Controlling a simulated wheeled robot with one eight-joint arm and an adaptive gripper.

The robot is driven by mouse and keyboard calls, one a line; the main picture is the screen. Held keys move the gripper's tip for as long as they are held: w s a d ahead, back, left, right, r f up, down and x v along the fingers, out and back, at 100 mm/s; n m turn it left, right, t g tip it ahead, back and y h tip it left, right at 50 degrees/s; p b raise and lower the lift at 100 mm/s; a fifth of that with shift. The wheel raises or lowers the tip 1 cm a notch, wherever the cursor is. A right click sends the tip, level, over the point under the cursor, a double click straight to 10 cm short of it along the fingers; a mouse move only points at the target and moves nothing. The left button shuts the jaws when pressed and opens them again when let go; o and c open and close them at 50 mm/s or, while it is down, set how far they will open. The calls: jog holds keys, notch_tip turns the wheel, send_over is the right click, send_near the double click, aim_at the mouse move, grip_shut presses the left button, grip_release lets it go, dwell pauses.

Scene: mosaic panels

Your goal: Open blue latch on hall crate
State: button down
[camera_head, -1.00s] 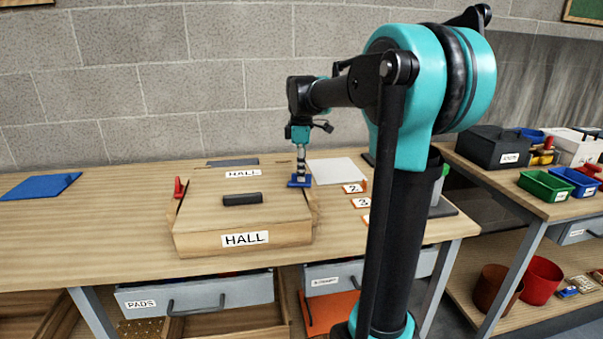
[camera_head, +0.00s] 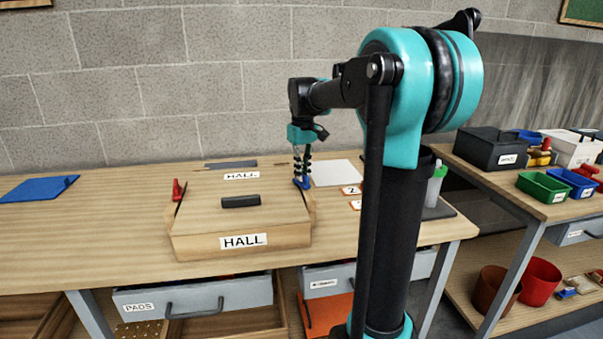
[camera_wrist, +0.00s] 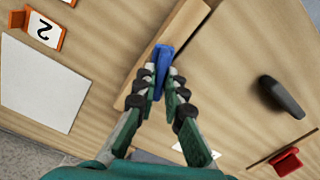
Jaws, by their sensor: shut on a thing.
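The hall crate (camera_head: 200,243) is a wooden box with a lid, a black handle (camera_head: 240,201) on top and HALL labels. It stands on the workbench. The blue latch (camera_head: 303,183) is at the crate's right side; in the wrist view the latch (camera_wrist: 162,58) lies along the crate's edge. My gripper (camera_head: 302,178) points down over it, and in the wrist view the fingertips (camera_wrist: 163,84) are closed on the blue latch. The fingers hide part of the latch. A red latch (camera_head: 177,190) sits on the crate's left side.
Numbered tiles (camera_head: 350,190) and a white sheet (camera_head: 336,173) lie right of the crate. A blue pad (camera_head: 38,188) lies at the far left. Bench between pad and crate is clear. A PADS drawer (camera_head: 193,297) is below.

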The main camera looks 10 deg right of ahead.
jog(key=shift+w+d+m, duration=0.1)
jog(key=shift+d+m, duration=0.1)
jog(key=shift+m, duration=0.8)
jog(key=c, duration=1.6)
grip_release()
notch_tip(320, 180, up, 12)
